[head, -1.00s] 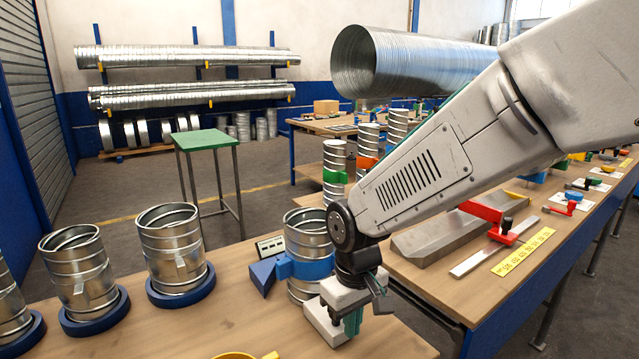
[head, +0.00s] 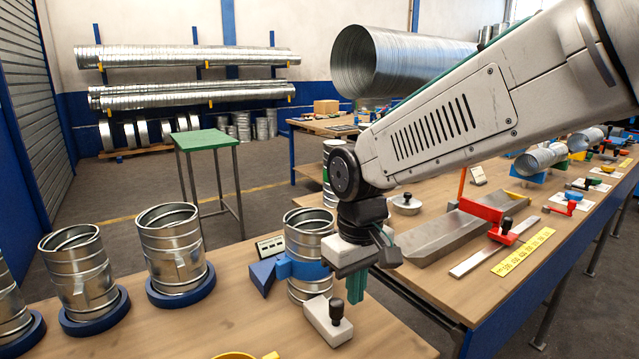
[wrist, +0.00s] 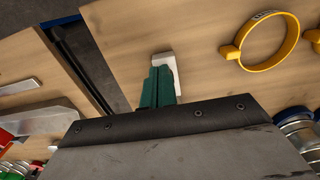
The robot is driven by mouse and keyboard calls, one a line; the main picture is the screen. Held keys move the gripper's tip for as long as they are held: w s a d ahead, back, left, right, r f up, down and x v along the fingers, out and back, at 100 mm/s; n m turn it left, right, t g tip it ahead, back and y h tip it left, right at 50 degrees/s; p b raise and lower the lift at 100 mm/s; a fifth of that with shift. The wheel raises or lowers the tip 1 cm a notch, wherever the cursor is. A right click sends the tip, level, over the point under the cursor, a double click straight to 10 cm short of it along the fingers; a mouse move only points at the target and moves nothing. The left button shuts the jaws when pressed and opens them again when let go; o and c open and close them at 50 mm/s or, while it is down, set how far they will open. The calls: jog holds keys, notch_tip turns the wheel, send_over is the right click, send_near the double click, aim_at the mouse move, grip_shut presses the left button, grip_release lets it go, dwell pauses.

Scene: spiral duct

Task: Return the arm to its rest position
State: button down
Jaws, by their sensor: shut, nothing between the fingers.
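My gripper (head: 356,288) is shut and empty, its green fingers pointing down above the front workbench (head: 200,325). Below it and slightly left in the head view, a pale block with a black knob (head: 328,319) stands on the bench, apart from the fingers. In the wrist view the green fingers (wrist: 157,88) show in the middle, with part of the pale block (wrist: 168,62) beyond them. My arm reaches in from the upper right.
A duct piece in a blue clamp (head: 305,268) stands close behind my gripper. Several ducts on blue rings (head: 180,285) are to the left. A yellow ring clamp (wrist: 262,62) lies on the bench. The right bench holds a metal tray (head: 445,237) and a red clamp (head: 485,212).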

jog(key=shift+r, duration=0.45)
